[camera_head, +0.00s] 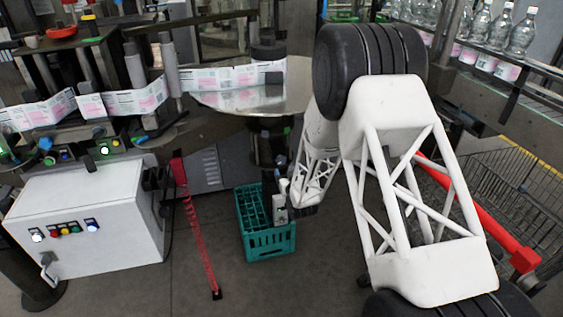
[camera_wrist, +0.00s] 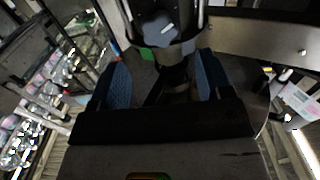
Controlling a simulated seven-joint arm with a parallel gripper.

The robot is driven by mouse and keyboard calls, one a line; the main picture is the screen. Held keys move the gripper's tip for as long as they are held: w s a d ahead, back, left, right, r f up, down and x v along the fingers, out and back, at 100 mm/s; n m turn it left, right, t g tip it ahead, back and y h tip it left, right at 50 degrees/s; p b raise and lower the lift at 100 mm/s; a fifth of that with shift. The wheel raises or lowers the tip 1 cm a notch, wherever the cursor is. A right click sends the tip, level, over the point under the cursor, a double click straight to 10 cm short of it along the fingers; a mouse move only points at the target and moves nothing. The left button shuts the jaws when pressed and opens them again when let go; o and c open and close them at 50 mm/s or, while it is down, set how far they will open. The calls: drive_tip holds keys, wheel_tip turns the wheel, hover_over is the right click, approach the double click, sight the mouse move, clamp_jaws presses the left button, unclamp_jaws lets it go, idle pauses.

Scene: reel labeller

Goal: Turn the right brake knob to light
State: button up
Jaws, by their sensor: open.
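In the wrist view a grey-blue lobed knob (camera_wrist: 156,32) with a white pointer mark sits on a dark round housing at the top of the picture. A small green patch (camera_wrist: 148,54) shows just below it. My gripper (camera_wrist: 164,72) is open, with one blue-padded finger on each side and nothing seen between them but a dark post behind. The knob lies beyond the fingertips, roughly midway between them, and appears apart from them. I cannot read its setting. In the head view my arm covers this area, and I cannot make out the knob or the fingers there.
A round metal table (camera_head: 262,98) stands at centre, with a label web (camera_head: 140,100) running to it from the left. A white control box (camera_head: 90,225) stands left. A teal crate (camera_head: 268,244) is on the floor. Bottles (camera_head: 522,32) line a conveyor at right.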

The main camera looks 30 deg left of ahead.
sight(282, 161)
drive_tip(key=shift+x, duration=3.9)
drive_tip(key=shift+f, duration=0.1)
drive_tip(key=c, duration=0.9)
